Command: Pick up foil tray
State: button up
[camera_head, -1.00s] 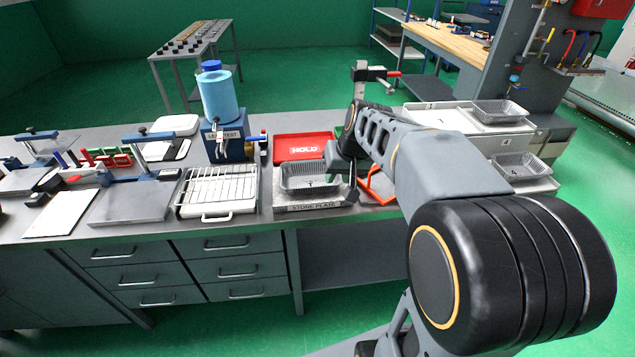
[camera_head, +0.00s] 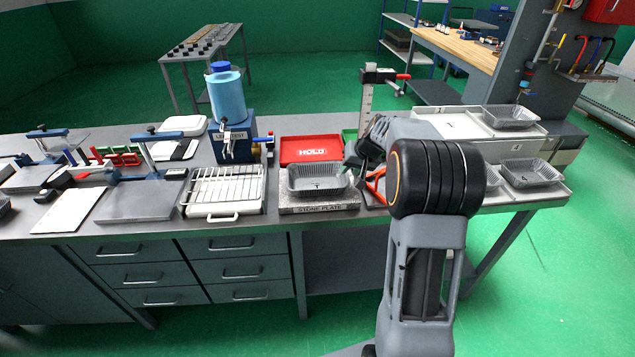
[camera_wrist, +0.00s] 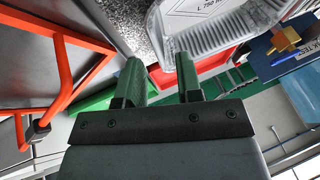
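A silver foil tray (camera_head: 318,192) rests on the grey stone plate (camera_head: 318,209) in the head view, near the front of the bench. Part of the tray, with printed marks on its floor, shows at the top of the wrist view (camera_wrist: 225,38). My gripper (camera_wrist: 160,68) is open, with its two green-grey fingers apart. In the head view my gripper (camera_head: 352,164) is at the right end of the tray, partly hidden by my arm. The tray edge lies close beyond the fingertips in the wrist view; I cannot tell whether they touch.
A red HOLD tray (camera_head: 310,149) lies behind the plate. An orange-red frame (camera_head: 376,186) stands to the right, close to my gripper. A wire rack (camera_head: 223,186) is to the left. More foil trays (camera_head: 530,172) sit at the right on pale trays.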

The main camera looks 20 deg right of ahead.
jog(key=shift+p+x, duration=0.4)
jog(key=shift+x, duration=2.3)
jog(key=shift+a, duration=0.1)
jog(key=shift+c, duration=0.3)
grip_shut()
